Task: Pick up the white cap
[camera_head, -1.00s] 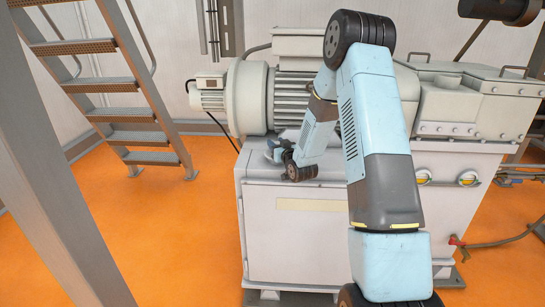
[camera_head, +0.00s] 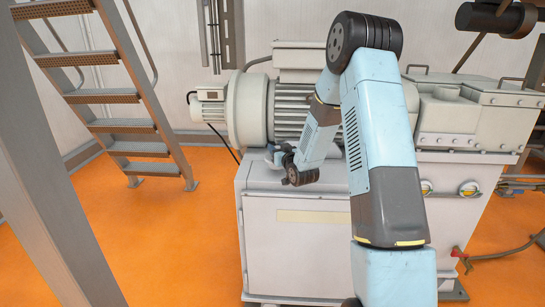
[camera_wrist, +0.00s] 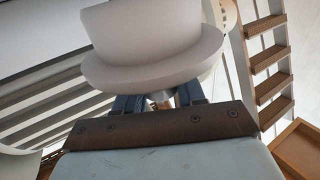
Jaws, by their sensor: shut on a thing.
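The white cap (camera_wrist: 150,50) fills the upper middle of the wrist view, a round stepped piece with a wide flange. My gripper (camera_wrist: 160,100) is shut on it, with blue fingers showing on both sides just below the flange. The finger contact is mostly hidden behind the cap. In the head view my gripper (camera_head: 277,156) is small, near the left end of the cabinet top, in front of the motor. I cannot make out the cap clearly there.
The light grey cabinet (camera_head: 300,255) carries a ribbed motor (camera_head: 245,110) close behind my gripper and a gearbox (camera_head: 480,115) at right. A steel ladder (camera_head: 130,125) stands at left. Orange floor (camera_head: 170,240) is clear between ladder and cabinet.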

